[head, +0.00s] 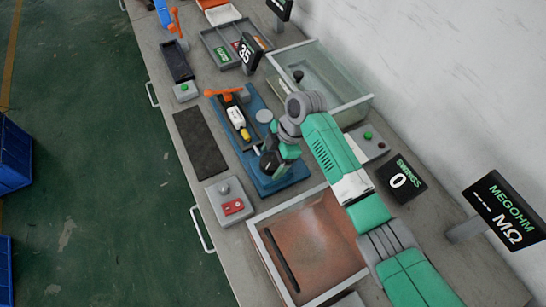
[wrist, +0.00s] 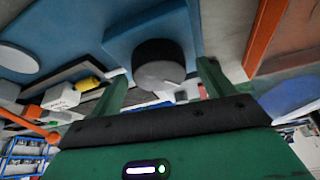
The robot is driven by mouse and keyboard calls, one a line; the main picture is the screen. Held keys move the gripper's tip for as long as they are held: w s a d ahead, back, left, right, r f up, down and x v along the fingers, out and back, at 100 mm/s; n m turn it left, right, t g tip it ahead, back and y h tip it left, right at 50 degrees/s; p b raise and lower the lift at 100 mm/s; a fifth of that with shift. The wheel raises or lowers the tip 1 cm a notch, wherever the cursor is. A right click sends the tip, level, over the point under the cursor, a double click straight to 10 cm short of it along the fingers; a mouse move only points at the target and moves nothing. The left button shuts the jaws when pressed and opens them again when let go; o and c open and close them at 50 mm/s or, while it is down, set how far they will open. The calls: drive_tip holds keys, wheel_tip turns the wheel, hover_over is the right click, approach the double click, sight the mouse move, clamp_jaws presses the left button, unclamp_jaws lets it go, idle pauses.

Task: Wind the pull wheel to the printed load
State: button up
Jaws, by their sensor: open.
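The blue pull rig (head: 289,183) lies on the bench. In the wrist view a dark round wheel with a grey face (wrist: 158,65) stands against a blue block of the rig. My gripper (wrist: 160,85) is open, with one green finger on either side of the wheel in the picture; contact cannot be told. In the head view my gripper (head: 282,157) is low over the near part of the rig and hides much of the wheel. A white and yellow part (head: 237,118) lies in the rig's dark holder. A black sign (head: 246,53) reads 35.
A clear-walled tank (head: 325,85) stands behind the rig, and a brown-floored tray (head: 310,245) is nearer. A red-button box (head: 231,203) and dark mat (head: 200,143) lie left. An orange lever (head: 222,92) rises at the rig's far end. The swings sign (head: 401,180) reads 0.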

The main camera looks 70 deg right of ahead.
drive_tip(key=c, duration=1)
drive_tip(key=shift+r+m+p, duration=0.15)
drive_tip(key=shift+m+p, duration=0.15)
drive_tip(key=shift+p, duration=0.25)
drive_tip(key=shift+a+r+m+t+p, duration=0.15)
drive_tip(key=shift+m+t+p, duration=0.15)
drive_tip(key=shift+m+p, duration=0.5)
drive_tip(key=m+h+p, duration=0.1)
drive_tip(key=m+p, duration=0.1)
drive_tip(key=p, duration=0.1)
drive_tip(key=shift+p, duration=0.4)
drive_tip(key=m+h+p, duration=0.1)
drive_tip(key=m+p, duration=0.2)
drive_tip(key=shift+a+h, duration=0.1)
drive_tip(key=shift+h, duration=0.2)
drive_tip(key=shift+f+m+h+p, duration=0.2)
drive_tip(key=shift+m+h+p, duration=0.2)
drive_tip(key=shift+m+p, duration=0.8)
drive_tip(key=shift+m, duration=0.4)
